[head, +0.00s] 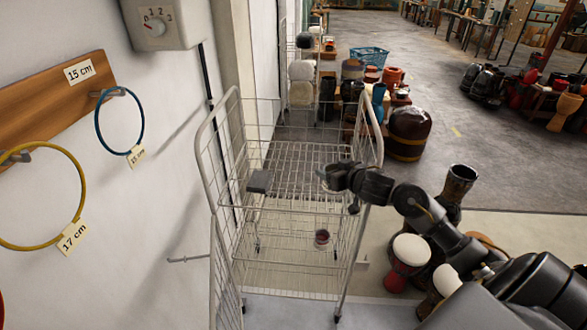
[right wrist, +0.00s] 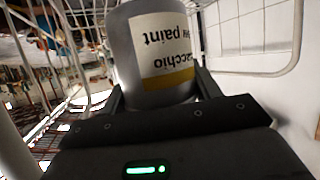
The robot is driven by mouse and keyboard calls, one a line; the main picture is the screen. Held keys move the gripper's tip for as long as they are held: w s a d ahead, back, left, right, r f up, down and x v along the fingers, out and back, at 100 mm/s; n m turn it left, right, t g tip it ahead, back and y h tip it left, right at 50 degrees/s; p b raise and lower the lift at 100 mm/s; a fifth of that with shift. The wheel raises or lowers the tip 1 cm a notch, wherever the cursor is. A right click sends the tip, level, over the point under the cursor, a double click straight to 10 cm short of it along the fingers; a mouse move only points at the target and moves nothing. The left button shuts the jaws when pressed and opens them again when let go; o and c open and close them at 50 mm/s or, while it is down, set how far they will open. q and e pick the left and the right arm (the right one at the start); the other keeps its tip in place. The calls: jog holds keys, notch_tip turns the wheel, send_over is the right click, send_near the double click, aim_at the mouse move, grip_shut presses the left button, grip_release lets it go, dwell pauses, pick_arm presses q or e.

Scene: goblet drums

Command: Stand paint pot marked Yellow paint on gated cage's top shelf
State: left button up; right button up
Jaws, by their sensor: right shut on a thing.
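My right gripper (head: 334,178) is shut on a grey paint pot (right wrist: 152,75). In the right wrist view the pot's white label with a yellow band appears upside down and partly cut off; "paint" can be read. In the head view the gripper is over the right side of the gated cage (head: 222,155), a tall wire trolley, and mostly hides the pot. I cannot tell whether the pot touches the shelf. The open gate (head: 222,275) hangs at the front left. My left gripper is not in view.
A small reddish pot (head: 322,239) is lower inside the cage. The wall with hoops (head: 120,120) is on the left. Drums (head: 409,250) stand right of the cage, under my right arm.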

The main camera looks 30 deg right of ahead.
jog(key=shift+d+r, duration=0.35)
jog(key=shift+d, duration=0.1)
jog(key=shift+w+f, duration=0.1)
jog(key=d+p+x, duration=0.1)
jog(key=p+x, duration=0.1)
jog(key=x, duration=0.8)
send_over(312, 187)
jog(key=shift+f+p, duration=0.4)
jog(key=shift+f, duration=2.7)
notch_tip(312, 187, down, 3)
jog(key=shift+r, duration=0.1)
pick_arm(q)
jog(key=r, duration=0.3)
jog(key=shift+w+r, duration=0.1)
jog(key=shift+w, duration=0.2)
pick_arm(e)
jog(key=shift+f, duration=0.25)
